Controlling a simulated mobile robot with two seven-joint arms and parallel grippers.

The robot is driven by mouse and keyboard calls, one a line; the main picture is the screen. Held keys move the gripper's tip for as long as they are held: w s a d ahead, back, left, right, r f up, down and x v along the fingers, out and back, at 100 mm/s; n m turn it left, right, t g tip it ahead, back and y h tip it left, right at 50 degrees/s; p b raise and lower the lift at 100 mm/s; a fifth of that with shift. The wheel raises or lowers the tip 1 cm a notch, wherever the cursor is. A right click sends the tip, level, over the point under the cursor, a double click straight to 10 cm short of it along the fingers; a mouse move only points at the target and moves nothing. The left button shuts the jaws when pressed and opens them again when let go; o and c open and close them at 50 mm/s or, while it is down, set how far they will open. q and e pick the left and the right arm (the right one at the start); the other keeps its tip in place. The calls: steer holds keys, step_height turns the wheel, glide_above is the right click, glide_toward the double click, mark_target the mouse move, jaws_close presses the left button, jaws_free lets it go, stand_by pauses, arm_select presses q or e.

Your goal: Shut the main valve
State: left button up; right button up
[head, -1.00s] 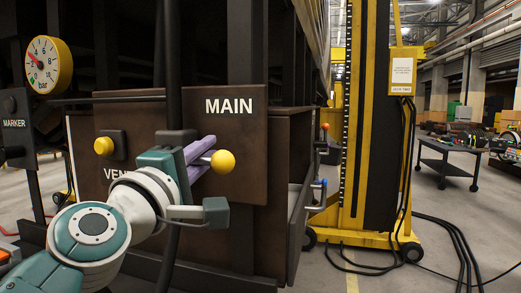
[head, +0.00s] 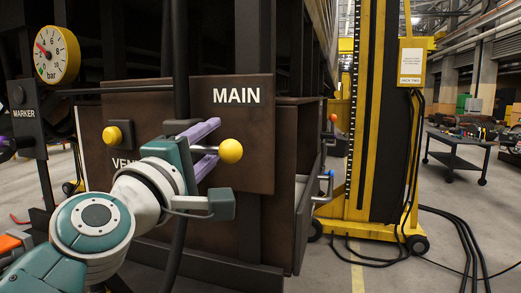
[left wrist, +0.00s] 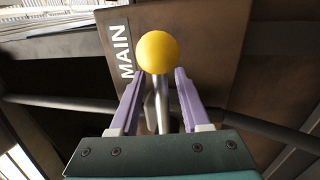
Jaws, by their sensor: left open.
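The main valve's lever ends in a yellow ball (head: 231,150), in front of the brown panel marked MAIN (head: 240,120). The ball also shows in the left wrist view (left wrist: 157,52), with the grey lever (left wrist: 158,100) running back from it. My left gripper (head: 212,146) is open. In the left wrist view its two purple fingers (left wrist: 155,90) stand on either side of the lever, with a gap to each side. The ball sticks out past the fingertips. The lever's pivot is hidden in the head view.
A yellow pressure gauge (head: 55,54) and a MARKER panel (head: 27,125) stand at left. A yellow knob (head: 111,135) sits on the partly hidden VENT panel. A dark vertical post passes by my gripper. A yellow jack (head: 372,150) and cables stand at right.

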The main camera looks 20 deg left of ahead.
mark_target(201, 152)
arm_select(q)
steer(key=s, duration=0.2)
steer(key=s+f+b, duration=0.1)
steer(key=s, duration=0.2)
steer(key=s+f, duration=0.1)
steer(key=s, duration=0.2)
steer(key=shift+s+a, duration=0.1)
steer(key=shift+s, duration=0.1)
steer(key=shift+s+r, duration=0.1)
steer(key=shift+s, duration=0.2)
